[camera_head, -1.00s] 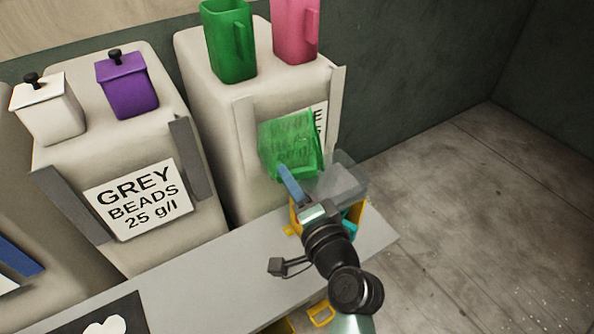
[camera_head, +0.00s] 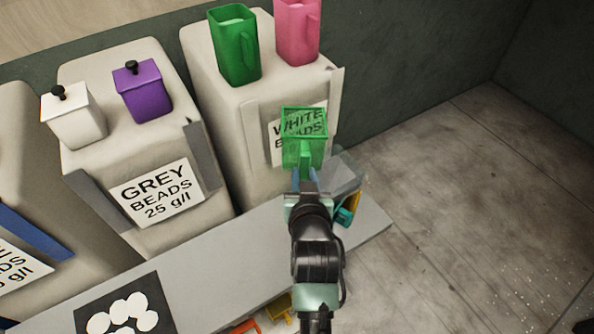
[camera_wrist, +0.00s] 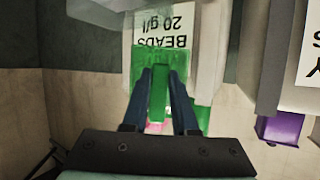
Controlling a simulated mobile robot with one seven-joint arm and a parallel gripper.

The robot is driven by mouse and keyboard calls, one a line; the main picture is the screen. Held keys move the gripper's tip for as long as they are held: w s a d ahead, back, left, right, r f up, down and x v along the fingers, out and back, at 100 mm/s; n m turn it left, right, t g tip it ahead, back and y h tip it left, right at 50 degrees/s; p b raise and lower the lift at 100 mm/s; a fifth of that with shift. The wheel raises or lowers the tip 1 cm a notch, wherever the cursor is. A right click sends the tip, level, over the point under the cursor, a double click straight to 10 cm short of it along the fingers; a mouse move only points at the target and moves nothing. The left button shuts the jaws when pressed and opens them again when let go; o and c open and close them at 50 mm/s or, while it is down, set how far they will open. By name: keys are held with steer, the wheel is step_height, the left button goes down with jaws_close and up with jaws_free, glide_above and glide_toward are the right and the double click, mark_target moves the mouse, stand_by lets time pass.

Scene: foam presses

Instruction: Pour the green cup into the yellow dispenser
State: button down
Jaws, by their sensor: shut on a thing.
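My gripper (camera_head: 306,182) is shut on the handle of a see-through green cup (camera_head: 303,128) and holds it up in front of the white beads bin. The cup looks about upright; the bin's label shows through it, and I cannot tell what is inside. In the wrist view, the fingers (camera_wrist: 161,88) grip the handle of the green cup (camera_wrist: 146,66).
Another green cup (camera_head: 235,45) and a pink cup (camera_head: 297,28) stand on the white beads bin (camera_head: 206,77). A white box (camera_head: 73,117) and a purple box (camera_head: 142,91) sit on the grey beads bin (camera_head: 88,160). A black mat (camera_head: 122,312) with white discs lies on the bench (camera_head: 215,262).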

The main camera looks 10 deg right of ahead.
mark_target(305, 165)
steer(key=shift+d, duration=0.1)
stand_by(0.3)
steer(key=shift+r+p, duration=1.4)
steer(key=shift+r, duration=0.25)
